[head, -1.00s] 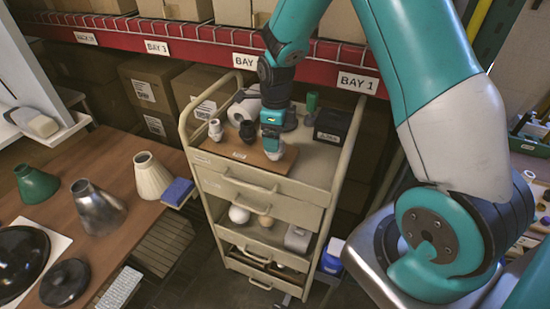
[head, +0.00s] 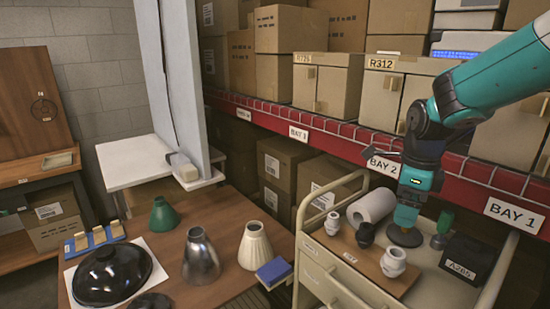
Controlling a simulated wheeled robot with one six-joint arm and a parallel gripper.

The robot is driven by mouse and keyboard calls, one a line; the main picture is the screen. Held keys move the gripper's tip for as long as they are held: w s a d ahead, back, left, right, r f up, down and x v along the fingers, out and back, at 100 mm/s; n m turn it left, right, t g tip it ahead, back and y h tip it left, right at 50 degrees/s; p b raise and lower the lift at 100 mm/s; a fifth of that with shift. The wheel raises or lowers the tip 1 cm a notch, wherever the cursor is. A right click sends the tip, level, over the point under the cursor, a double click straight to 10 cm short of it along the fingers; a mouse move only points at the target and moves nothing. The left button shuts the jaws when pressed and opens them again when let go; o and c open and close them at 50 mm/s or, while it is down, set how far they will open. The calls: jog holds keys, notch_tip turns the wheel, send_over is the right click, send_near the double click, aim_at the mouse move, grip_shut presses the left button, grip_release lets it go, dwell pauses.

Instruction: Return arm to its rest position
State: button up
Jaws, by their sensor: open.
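My gripper (head: 405,218) hangs from my teal arm (head: 490,85) over the top of the beige cart (head: 318,268), at the right of the head view. Its fingers are open with nothing seen between them. Behind or below the fingertips is a dark round disc (head: 405,238); I cannot tell if they touch. A white lamp socket (head: 393,263) stands on a brown board (head: 372,280) on the cart, apart from the gripper. A black socket (head: 366,235) and another white socket (head: 333,223) stand to its left.
A white roll (head: 371,207), a green piece (head: 445,221) and a black box (head: 468,261) crowd the cart top. The red shelf beam (head: 340,145) runs close behind my arm. A wooden table (head: 222,223) at left carries lampshades, including a cream one (head: 255,247).

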jog(key=s+a+r+n+y+b, duration=0.1)
jog(key=s+a+n, duration=0.7)
jog(key=n, duration=0.8)
jog(key=s+a+r+n+y+b, duration=0.1)
jog(key=s+a+n+y, duration=0.1)
jog(key=s+a+n, duration=0.6)
jog(key=s+n, duration=0.7)
jog(key=n, duration=0.1)
jog(key=shift+s+a+y, duration=0.15)
jog(key=shift+s+y, duration=0.15)
jog(key=shift+y, duration=0.1)
jog(key=shift+c, duration=0.5)
